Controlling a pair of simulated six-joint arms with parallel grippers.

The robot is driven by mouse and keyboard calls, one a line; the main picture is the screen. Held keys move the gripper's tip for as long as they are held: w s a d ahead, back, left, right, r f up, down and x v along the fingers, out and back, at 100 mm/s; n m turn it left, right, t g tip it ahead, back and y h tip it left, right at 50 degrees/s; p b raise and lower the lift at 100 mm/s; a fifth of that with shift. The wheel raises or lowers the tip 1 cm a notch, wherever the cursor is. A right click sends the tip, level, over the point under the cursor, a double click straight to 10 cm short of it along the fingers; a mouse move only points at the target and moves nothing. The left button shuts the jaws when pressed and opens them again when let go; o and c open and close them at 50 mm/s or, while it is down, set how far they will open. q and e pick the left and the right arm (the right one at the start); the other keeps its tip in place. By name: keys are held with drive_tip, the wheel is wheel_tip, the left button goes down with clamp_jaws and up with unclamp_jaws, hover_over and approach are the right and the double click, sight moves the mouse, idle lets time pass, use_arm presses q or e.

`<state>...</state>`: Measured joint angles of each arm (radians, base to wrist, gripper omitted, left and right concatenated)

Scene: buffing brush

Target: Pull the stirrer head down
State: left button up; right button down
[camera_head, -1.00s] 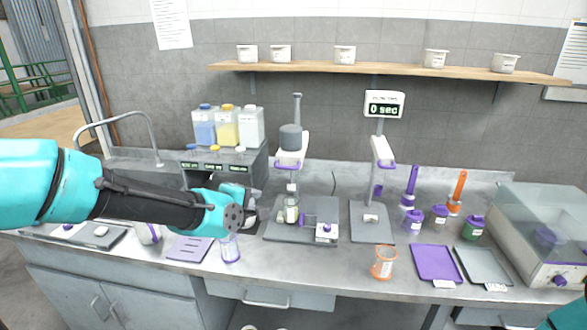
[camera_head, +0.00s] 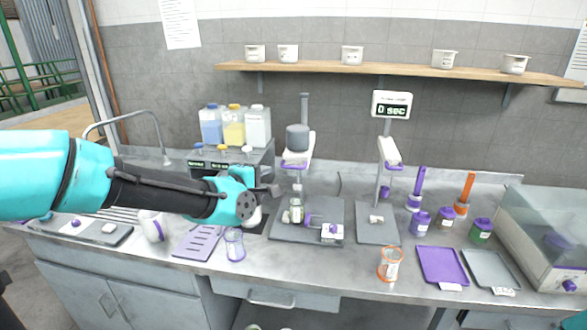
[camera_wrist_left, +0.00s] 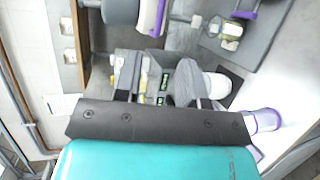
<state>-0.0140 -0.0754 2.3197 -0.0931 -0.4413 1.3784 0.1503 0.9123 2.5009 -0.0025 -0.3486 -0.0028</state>
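The stirrer head, a grey cylinder (camera_head: 297,138) on a white arm with a purple handle (camera_head: 293,165), sits raised on its post. It also shows at the top of the left wrist view (camera_wrist_left: 121,12). Below it, a glass jar (camera_head: 297,211) stands on the grey base plate (camera_head: 280,236), beside a purple clamp (camera_head: 309,219). My left gripper (camera_head: 272,190) is just left of the stirrer, lower than the head and apart from it. Its fingers are spread and empty in the left wrist view (camera_wrist_left: 156,78).
A second stand (camera_head: 388,150) with a display is to the right. A dispenser with several bottles (camera_head: 233,125) is behind my left arm. An empty glass (camera_head: 234,244) and purple tray (camera_head: 198,243) are below it. An orange-rimmed beaker (camera_head: 389,264) stands near the front edge.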

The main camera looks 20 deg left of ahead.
sight(293, 168)
use_arm(q)
drive_tip(key=x, duration=1.4)
drive_tip(key=shift+w+f, duration=0.1)
drive_tip(key=shift+c, duration=0.3)
clamp_jaws()
